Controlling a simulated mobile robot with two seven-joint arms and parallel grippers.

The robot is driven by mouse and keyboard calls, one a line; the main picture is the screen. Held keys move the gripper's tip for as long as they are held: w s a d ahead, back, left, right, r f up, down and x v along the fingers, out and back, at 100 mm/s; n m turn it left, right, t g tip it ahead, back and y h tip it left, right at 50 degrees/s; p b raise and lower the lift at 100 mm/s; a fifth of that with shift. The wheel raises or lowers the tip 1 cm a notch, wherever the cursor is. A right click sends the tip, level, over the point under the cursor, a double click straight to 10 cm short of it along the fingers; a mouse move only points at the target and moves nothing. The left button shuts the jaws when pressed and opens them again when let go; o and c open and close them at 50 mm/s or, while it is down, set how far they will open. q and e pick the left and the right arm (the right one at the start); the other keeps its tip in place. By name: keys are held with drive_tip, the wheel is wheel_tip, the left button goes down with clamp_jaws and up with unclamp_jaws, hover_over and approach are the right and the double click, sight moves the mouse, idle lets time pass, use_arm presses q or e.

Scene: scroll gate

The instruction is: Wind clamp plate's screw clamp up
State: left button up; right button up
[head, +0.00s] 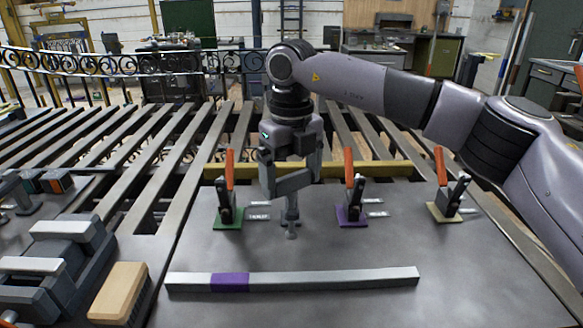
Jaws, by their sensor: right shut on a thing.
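The clamp plate (330,250) is a flat dark grey sheet across the middle and right of the head view. A grey metal screw clamp (291,226) stands on it, between the green-based and purple-based toggle clamps. My right gripper (289,188) points down from above and is shut on the upper part of the screw clamp. The fingers hide that upper part. The clamp's thin lower end and small foot show below them; I cannot tell whether the foot touches the plate. My left gripper is not in view.
Orange-handled toggle clamps stand on green (228,224), purple (352,216) and beige (445,211) bases. A long grey bar with a purple band (230,282) lies in front. A vise (62,262) and a brush (118,292) are at left. Slats and a scrollwork gate (100,72) lie behind.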

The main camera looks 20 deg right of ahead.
sight(292, 176)
drive_tip(key=n+p, duration=0.2)
drive_tip(key=n, duration=0.3)
drive_tip(key=shift+n, duration=0.3)
drive_tip(key=n+p, duration=0.1)
drive_tip(key=n, duration=0.4)
drive_tip(key=shift+n, duration=0.4)
drive_tip(key=o, duration=0.8)
drive_tip(key=shift+r, duration=3.55)
drive_tip(key=shift+s+f, duration=0.1)
